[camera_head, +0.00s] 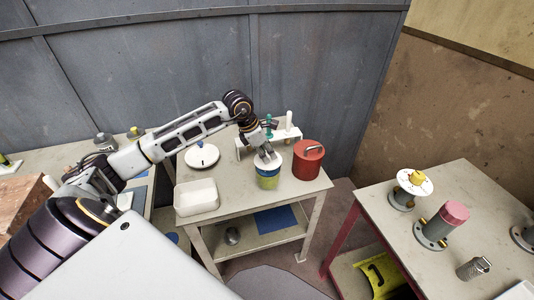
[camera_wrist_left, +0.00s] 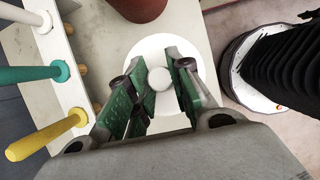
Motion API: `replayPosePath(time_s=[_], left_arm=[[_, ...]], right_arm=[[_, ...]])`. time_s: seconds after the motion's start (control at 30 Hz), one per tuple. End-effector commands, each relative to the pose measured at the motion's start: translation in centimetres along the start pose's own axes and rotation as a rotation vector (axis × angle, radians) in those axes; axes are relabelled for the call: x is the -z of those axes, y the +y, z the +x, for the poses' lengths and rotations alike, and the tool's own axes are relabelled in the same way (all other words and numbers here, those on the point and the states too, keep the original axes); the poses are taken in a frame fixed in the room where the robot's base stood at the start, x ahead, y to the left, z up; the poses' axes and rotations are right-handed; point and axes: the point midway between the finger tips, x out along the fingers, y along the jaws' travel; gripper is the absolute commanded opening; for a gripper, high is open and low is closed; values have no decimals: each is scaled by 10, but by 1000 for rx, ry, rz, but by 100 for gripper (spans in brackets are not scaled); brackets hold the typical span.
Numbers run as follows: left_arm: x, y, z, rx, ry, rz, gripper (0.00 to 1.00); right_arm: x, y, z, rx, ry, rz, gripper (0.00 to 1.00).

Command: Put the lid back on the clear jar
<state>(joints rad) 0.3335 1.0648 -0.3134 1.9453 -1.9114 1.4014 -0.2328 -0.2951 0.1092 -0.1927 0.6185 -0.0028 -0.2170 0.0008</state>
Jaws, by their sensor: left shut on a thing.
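The jar (camera_head: 267,181) stands upright near the front edge of the middle table, with blue and yellow-green showing through its side. My left gripper (camera_head: 266,154) reaches down over it from above. The round white lid (camera_head: 258,163) is at the jar's mouth, under the fingers; I cannot tell whether it is seated or just above the rim. In the left wrist view, the green finger pads of the left gripper (camera_wrist_left: 160,95) are on both sides of the white knob of the lid (camera_wrist_left: 158,80), shut on it. The lid hides the jar there. My right gripper is not in view.
A red lidded pot (camera_head: 307,162) stands close to the right of the jar. A white tray (camera_head: 196,197) and a white disc with a dark knob (camera_head: 202,155) are to the left. A white rack with coloured pegs (camera_head: 270,137) stands behind. A right-hand table (camera_head: 455,195) holds flanged pipes.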

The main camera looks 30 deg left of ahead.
Motion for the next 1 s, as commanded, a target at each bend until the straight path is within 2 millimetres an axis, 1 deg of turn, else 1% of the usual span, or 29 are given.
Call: replayPosePath(time_s=[0.2, 0.43, 0.67, 1.0], left_arm=[[0, 0, 0, 0, 0, 0, 0], [0, 0, 0, 0, 0, 0, 0], [0, 0, 1, 0, 0, 0, 0], [0, 0, 0, 0, 0, 0, 0]], right_arm=[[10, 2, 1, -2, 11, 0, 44], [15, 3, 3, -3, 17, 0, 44], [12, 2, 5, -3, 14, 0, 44], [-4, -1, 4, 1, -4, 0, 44]])
